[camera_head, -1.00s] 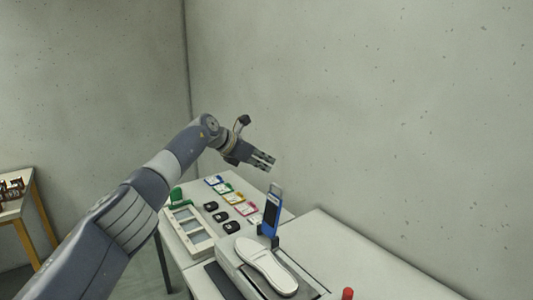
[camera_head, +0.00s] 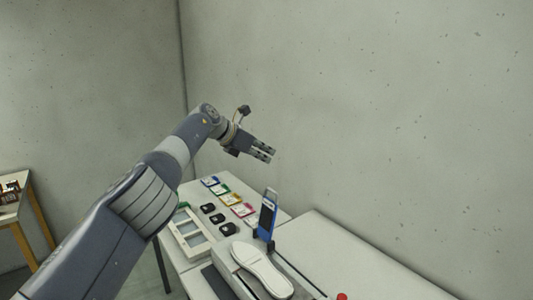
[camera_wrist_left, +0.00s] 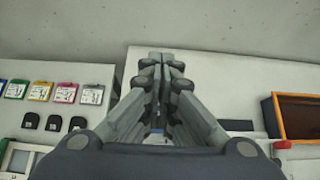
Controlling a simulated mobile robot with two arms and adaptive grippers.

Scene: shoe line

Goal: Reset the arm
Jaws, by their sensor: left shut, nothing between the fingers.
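My left arm (camera_head: 140,205) reaches in from the lower left in the head view. Its gripper (camera_head: 268,153) hangs in the air above the far end of the table, in front of the wall. It is empty, and in the left wrist view its fingers (camera_wrist_left: 166,60) are together. No object is touching it. My right gripper is in neither view.
Below are a white shoe sole (camera_head: 262,271), a blue device (camera_head: 267,216) standing upright, several coloured cards (camera_head: 231,199), black pieces (camera_head: 218,218) and a white frame (camera_head: 187,240). An orange-brown box (camera_wrist_left: 300,116) shows in the left wrist view. The air around the gripper is clear.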

